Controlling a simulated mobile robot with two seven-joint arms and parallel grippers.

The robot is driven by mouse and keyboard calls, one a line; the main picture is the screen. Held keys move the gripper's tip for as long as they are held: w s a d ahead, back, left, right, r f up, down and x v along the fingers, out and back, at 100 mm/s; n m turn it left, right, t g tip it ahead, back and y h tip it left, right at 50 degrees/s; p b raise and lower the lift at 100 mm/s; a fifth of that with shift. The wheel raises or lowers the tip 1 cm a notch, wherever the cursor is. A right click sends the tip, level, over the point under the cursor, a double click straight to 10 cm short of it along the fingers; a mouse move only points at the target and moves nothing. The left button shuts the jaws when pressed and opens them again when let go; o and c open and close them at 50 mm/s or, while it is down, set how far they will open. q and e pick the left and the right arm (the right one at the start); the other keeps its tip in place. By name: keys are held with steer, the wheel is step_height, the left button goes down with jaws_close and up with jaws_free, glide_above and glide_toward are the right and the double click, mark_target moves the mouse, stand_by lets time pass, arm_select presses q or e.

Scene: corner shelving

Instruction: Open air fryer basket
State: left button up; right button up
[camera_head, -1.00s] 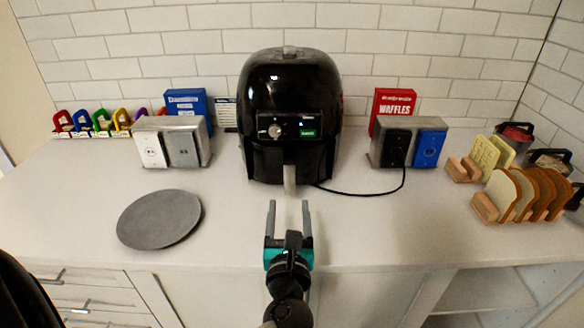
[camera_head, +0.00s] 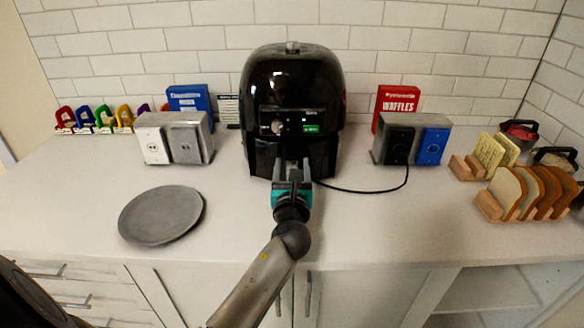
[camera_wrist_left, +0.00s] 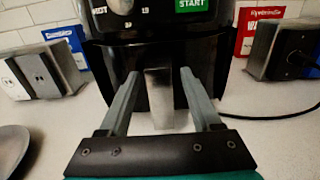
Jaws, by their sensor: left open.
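The black air fryer (camera_head: 292,95) stands against the tiled wall in the middle of the counter. Its basket front (camera_wrist_left: 205,60) looks shut, flush with the body. A light metallic handle (camera_wrist_left: 159,98) sticks out from the basket front in the left wrist view. My left gripper (camera_head: 292,166) is open at the front of the fryer. In the left wrist view its two fingers (camera_wrist_left: 162,88) stand on either side of the handle, with gaps showing on both sides. In the head view the gripper largely hides the handle. My right gripper is not in view.
A grey plate (camera_head: 161,214) lies on the counter at left. Metal outlet boxes stand left (camera_head: 185,140) and right (camera_head: 411,141) of the fryer. A black cord (camera_head: 362,192) runs to the right box. Bread slices in a holder (camera_head: 522,195) stand at far right. The counter in front is clear.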

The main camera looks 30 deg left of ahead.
arm_select(q)
jaws_close()
stand_by(0.5)
stand_by(0.9)
